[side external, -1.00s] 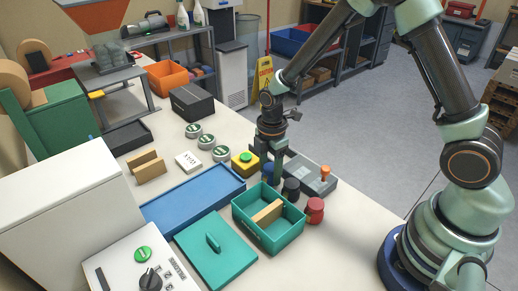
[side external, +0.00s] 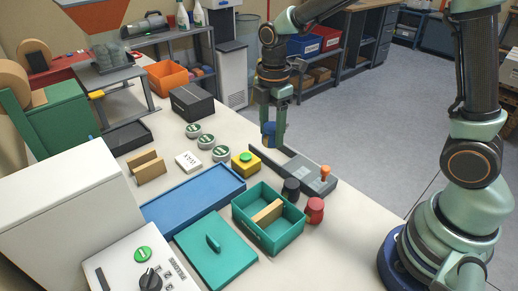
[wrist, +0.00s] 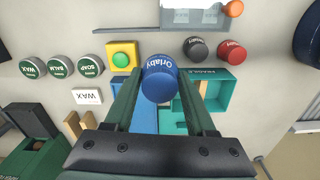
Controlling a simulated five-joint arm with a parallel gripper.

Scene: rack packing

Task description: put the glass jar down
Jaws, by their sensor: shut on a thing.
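My gripper (side external: 274,124) is shut on a small blue jar (side external: 269,133). It holds the jar in the air above the table, behind the teal crate (side external: 246,217). A dark jar (side external: 291,188) and a red jar (side external: 315,210) stand beside the crate on the table.
A grey tray (side external: 310,175) with an orange-topped piece lies behind the jars. A yellow block with a green button (side external: 245,163), several round tins (side external: 221,153), a blue tray (side external: 195,197) and a teal lid (side external: 217,252) are on the table. Bare table lies at the front right.

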